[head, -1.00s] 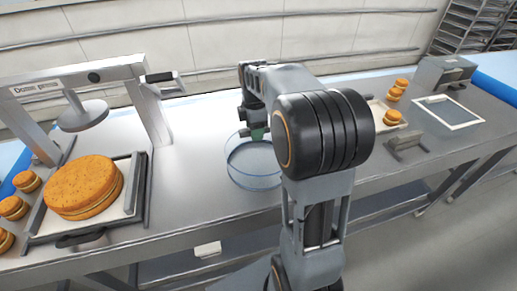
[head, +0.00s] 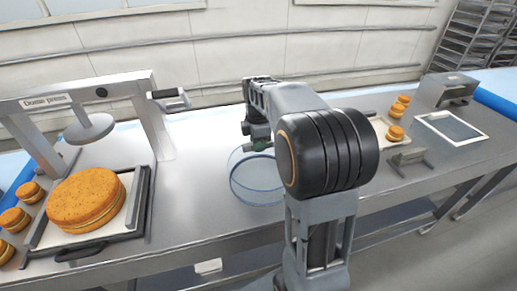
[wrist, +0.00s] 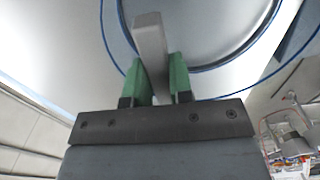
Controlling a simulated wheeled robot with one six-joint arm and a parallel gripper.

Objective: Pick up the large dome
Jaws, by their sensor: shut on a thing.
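The large dome (head: 257,196) is clear with a blue rim, at the middle of the steel counter in the head view. Its rim also shows as blue arcs in the wrist view (wrist: 232,62). My gripper (head: 258,143) is at the top of the dome, partly hidden behind my arm in the head view. In the wrist view the green fingertips of my gripper (wrist: 158,75) are shut on both sides of a grey bar-shaped handle (wrist: 150,42) of the dome. I cannot tell whether the dome's rim touches the counter.
A press (head: 98,92) stands at the left, beside a large orange cake (head: 87,197) on a tray (head: 140,205). Several small cakes (head: 14,219) lie at the far left. More stand right of my arm (head: 395,132), near a framed board (head: 452,128). Counter between press and dome is clear.

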